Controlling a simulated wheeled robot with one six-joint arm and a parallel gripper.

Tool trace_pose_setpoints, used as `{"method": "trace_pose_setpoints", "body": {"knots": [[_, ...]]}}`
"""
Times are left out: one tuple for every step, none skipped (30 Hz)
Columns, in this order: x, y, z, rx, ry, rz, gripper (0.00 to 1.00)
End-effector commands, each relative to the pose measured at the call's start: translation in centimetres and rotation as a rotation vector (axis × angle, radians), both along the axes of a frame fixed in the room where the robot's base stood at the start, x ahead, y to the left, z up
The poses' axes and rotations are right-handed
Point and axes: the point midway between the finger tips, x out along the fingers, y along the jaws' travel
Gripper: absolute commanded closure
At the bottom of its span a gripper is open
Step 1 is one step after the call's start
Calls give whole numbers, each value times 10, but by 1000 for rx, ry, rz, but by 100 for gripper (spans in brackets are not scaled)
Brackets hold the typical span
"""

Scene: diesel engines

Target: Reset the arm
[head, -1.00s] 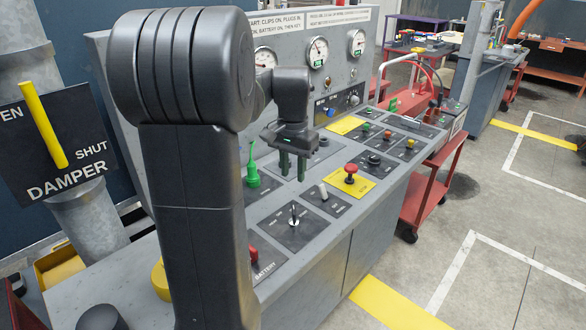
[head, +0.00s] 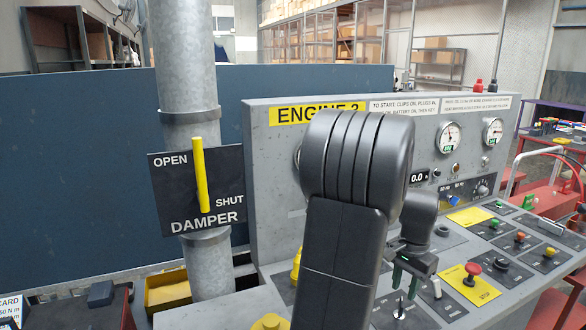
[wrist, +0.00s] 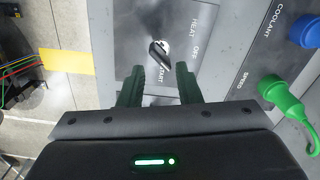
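My arm stands in front of the engine control console (head: 262,185) in the head view, folded in front of the panel. My gripper (head: 405,276) hangs above the sloping control deck, fingers pointing down. In the wrist view its two green fingers (wrist: 158,85) are apart with nothing between them. Beyond the fingertips is a key switch (wrist: 160,52) marked OFF, HEAT and START. From this view I cannot tell how far above the deck the fingertips are.
A red mushroom button (head: 473,269) on a yellow plate and several small knobs stand on the deck near my gripper. The damper plate (head: 180,165) with its yellow lever (head: 200,175) is on the pipe at left. A green plug (wrist: 283,97) shows in the wrist view.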

Motion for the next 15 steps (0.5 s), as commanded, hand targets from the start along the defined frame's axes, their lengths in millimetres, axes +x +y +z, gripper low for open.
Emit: {"method": "trace_pose_setpoints", "body": {"knots": [[-1, 0, -11, 2, 4, 0, 69], [-1, 0, -16, 1, 3, 0, 69], [-1, 0, -24, 2, 4, 0, 69], [-1, 0, -28, 1, 3, 0, 69], [-1, 0, -33, 1, 3, 0, 69], [-1, 0, -39, 2, 3, 0, 69], [-1, 0, -43, 1, 3, 0, 69], [-1, 0, -46, 1, 3, 0, 69], [0, 0, -50, 1, 2, 0, 69], [0, 0, -52, 0, 1, 0, 69], [0, 0, -54, 0, 1, 0, 69], [0, 0, -57, 1, 1, 0, 69], [0, 0, -58, 0, 0, 0, 69], [0, 0, -60, 0, 0, 0, 69], [0, 0, -61, 0, 0, 0, 69]]}}
